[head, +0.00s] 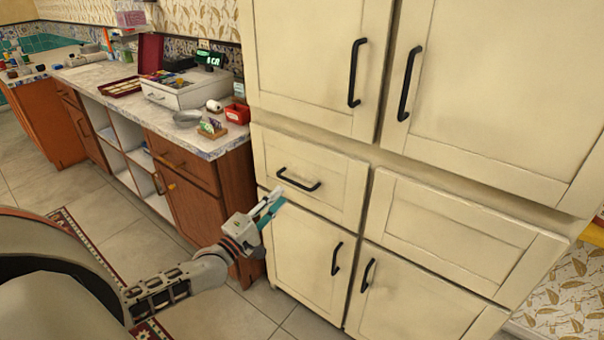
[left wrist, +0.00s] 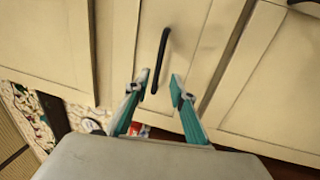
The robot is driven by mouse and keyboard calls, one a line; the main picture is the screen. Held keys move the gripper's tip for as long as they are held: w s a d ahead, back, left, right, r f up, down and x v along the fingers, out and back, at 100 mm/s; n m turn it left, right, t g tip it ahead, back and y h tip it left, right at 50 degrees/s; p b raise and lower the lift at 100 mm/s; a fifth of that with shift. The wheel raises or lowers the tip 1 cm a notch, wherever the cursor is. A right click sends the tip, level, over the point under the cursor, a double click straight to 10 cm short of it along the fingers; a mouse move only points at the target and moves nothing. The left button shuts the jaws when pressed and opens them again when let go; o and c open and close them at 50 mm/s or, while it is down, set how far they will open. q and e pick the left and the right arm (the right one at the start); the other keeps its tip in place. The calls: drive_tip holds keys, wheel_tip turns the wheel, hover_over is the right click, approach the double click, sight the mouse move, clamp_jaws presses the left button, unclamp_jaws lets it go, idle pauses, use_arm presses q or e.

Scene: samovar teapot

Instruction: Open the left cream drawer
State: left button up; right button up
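The left cream drawer (head: 335,190) is shut, flush in the cream cabinet, with a dark curved handle (head: 298,180) across its front. My left gripper (head: 279,198) is in front of the drawer's lower left part, just below the handle's left end in the head view. Its teal fingers are apart with nothing held. In the left wrist view the dark handle (left wrist: 160,60) runs upright in the picture, its lower end close to the gap between the open fingertips (left wrist: 160,84). I cannot tell whether the fingers touch it. My right gripper is not in view.
Cream doors with dark handles are above and below; the lower left door (head: 305,255) is shut. A plain cream panel (head: 450,230) is to the right. A brown wooden counter (head: 195,180) with a cluttered top stands left. Tiled floor (head: 120,240) lies below.

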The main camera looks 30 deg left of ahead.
sight(293, 182)
use_arm(q)
drive_tip(key=shift+b+x, duration=0.35)
drive_tip(key=shift+x, duration=3.5)
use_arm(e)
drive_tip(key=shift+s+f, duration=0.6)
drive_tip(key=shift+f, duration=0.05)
use_arm(q)
drive_tip(key=shift+a+r, duration=0.1)
drive_tip(key=shift+r, duration=0.05)
clamp_jaws()
